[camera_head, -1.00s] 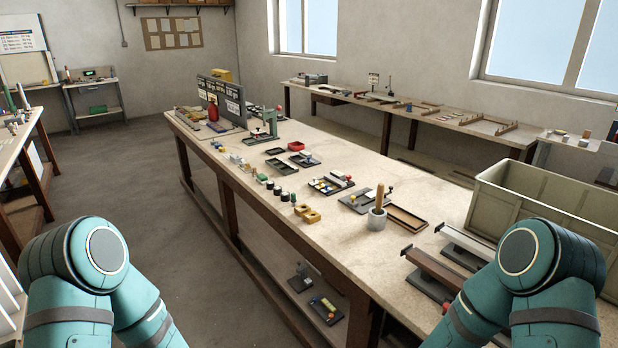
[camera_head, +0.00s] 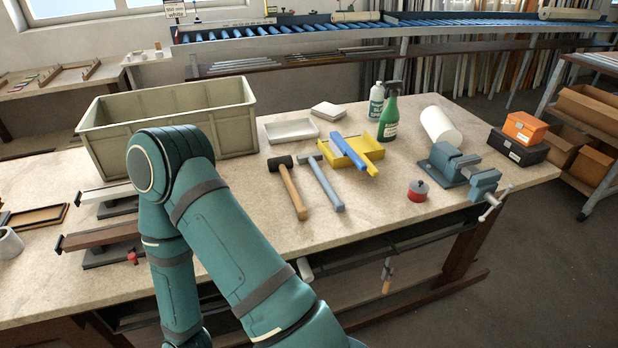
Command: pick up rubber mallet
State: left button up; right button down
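The rubber mallet (camera_head: 292,191) lies on the workbench (camera_head: 250,215) near the middle of the picture. It has a black head toward the back and a tan wooden handle pointing to the front. A hammer (camera_head: 326,186) with a grey-blue handle lies close to its right. One teal arm of mine, apparently the right, stands to the left of the mallet, bent at its joint. Its gripper is outside the picture, as is the left gripper. Nothing covers the mallet.
A large grey-green bin (camera_head: 180,115) stands behind my arm. A yellow tray (camera_head: 368,147) with a blue object, a white tray (camera_head: 291,130), a green spray bottle (camera_head: 389,117), a blue-grey vise (camera_head: 460,172) and a red tin (camera_head: 418,191) are nearby. Bench in front of the mallet is clear.

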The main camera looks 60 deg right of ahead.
aim_at(282, 164)
jog(key=z, duration=1.95)
